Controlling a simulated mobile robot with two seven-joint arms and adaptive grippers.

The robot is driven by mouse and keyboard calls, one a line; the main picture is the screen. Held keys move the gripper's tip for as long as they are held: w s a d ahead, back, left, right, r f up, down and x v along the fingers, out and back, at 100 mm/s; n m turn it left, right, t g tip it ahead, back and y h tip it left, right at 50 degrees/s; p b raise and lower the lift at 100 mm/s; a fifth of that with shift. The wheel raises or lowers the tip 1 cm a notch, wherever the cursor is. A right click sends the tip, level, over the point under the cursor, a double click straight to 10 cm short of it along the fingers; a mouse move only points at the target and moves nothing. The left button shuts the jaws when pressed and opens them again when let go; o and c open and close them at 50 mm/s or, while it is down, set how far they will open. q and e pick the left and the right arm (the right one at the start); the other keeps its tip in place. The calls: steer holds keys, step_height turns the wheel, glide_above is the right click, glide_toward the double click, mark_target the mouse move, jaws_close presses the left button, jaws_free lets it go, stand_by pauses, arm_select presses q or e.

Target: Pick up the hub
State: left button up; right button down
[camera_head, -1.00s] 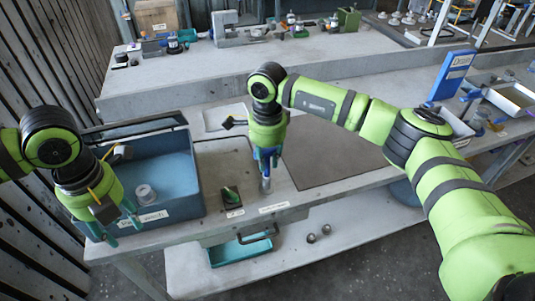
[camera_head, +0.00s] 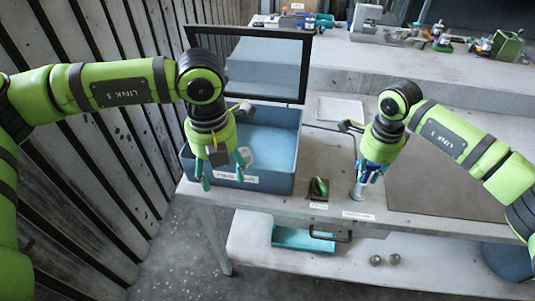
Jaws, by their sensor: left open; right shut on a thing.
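A pale round part (camera_head: 246,157), which looks like the hub, lies inside the blue bin (camera_head: 268,184) at the left end of the table. My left gripper (camera_head: 223,174) points down at the bin's front left, just left of the pale part. Its fingers are apart with nothing between them, and they partly cover the bin's front wall. My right gripper (camera_head: 367,176) is shut on a small silver cylinder (camera_head: 357,190) near the table's front edge. Its fingers hide the cylinder's upper part.
A dark-framed panel (camera_head: 303,70) stands upright behind the bin. A small black block with a green top (camera_head: 318,188) sits between bin and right gripper. A dark mat (camera_head: 440,190) lies right. A teal tray (camera_head: 302,239) and two metal balls (camera_head: 385,260) are on the lower shelf.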

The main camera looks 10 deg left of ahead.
arm_select(q)
steer(key=w+r+m+t, duration=0.1)
steer(key=w+m, duration=0.3)
steer(key=w, duration=0.6)
steer(key=m+h, duration=0.1)
steer(key=m, duration=0.4)
glide_above(243, 152)
step_height(243, 152, down, 9)
steer(key=shift+a+r, duration=0.1)
steer(key=shift+a, duration=0.05)
steer(key=f, duration=0.5)
steer(key=shift+d+f, duration=0.1)
steer(key=shift+d, duration=0.1)
jaws_close()
